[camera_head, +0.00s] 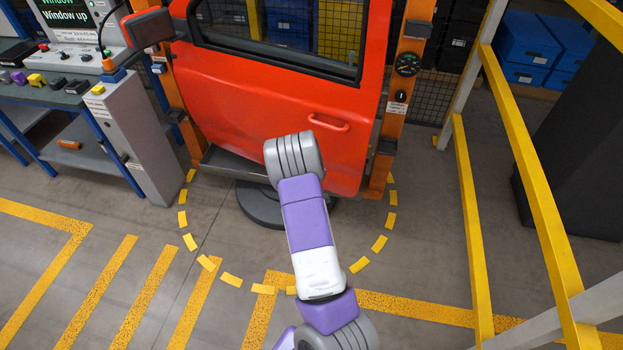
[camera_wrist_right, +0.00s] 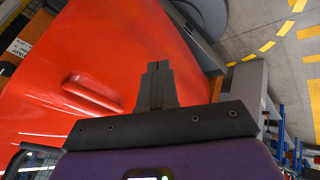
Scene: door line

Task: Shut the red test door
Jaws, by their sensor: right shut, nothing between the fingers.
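The red test door (camera_head: 260,95) hangs in an orange frame, with its window at the top and its handle (camera_head: 328,121) near the right edge. Its right edge lies close to the right orange post (camera_head: 392,125); I cannot tell whether it is fully shut. My right arm reaches up in front of the door's lower part and hides some of it. In the right wrist view, my right gripper (camera_wrist_right: 157,68) is shut and empty in front of the red panel (camera_wrist_right: 110,40), beside the handle (camera_wrist_right: 92,94). Contact with the panel is unclear. My left gripper is not in view.
A grey pedestal base (camera_head: 262,206) stands under the door inside a dashed yellow floor circle. A workbench (camera_head: 60,95) and a grey cabinet (camera_head: 135,140) are at left. A yellow railing (camera_head: 530,175) runs along the right. The striped floor in front is clear.

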